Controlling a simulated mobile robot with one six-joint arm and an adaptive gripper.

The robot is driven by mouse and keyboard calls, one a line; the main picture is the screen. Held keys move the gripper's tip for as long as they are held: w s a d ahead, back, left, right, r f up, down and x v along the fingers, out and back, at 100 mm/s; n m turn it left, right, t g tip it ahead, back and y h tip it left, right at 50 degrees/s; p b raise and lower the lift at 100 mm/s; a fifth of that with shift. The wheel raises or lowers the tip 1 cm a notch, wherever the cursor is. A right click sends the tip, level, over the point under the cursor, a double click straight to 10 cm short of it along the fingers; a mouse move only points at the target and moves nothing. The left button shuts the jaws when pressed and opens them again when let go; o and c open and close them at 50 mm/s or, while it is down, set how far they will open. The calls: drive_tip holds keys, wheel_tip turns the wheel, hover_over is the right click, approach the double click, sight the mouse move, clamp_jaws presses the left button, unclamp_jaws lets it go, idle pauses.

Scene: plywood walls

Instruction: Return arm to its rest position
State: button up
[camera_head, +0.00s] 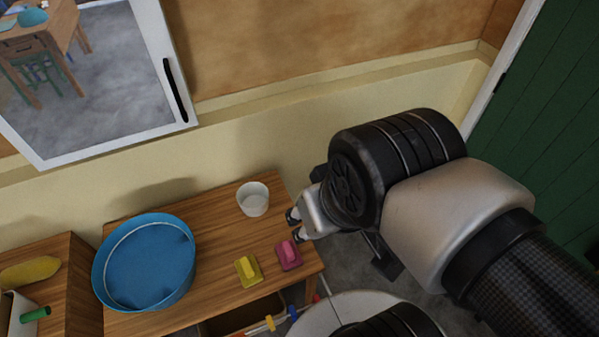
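My arm reaches in from the lower right of the head view, bent at a large black joint. My gripper (293,227) is at its end, beside the right edge of the wooden table (222,225). The fingertips point left. They look spread apart, with nothing visible between them. A pink block (289,254) with a raised handle sits on the table just below the fingertips in the picture. I cannot tell how high the gripper is above the table.
The table also holds a blue round basin (146,262), a white cup (253,199) and a yellow handled block (247,269). A wooden surface with a yellow object (29,271) is at far left. A plywood wall stands behind, and a green door (545,130) is at right.

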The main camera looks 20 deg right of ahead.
wheel_tip(320, 180, down, 6)
drive_tip(key=b, duration=0.5)
drive_tip(key=shift+r, duration=0.2)
idle(0.5)
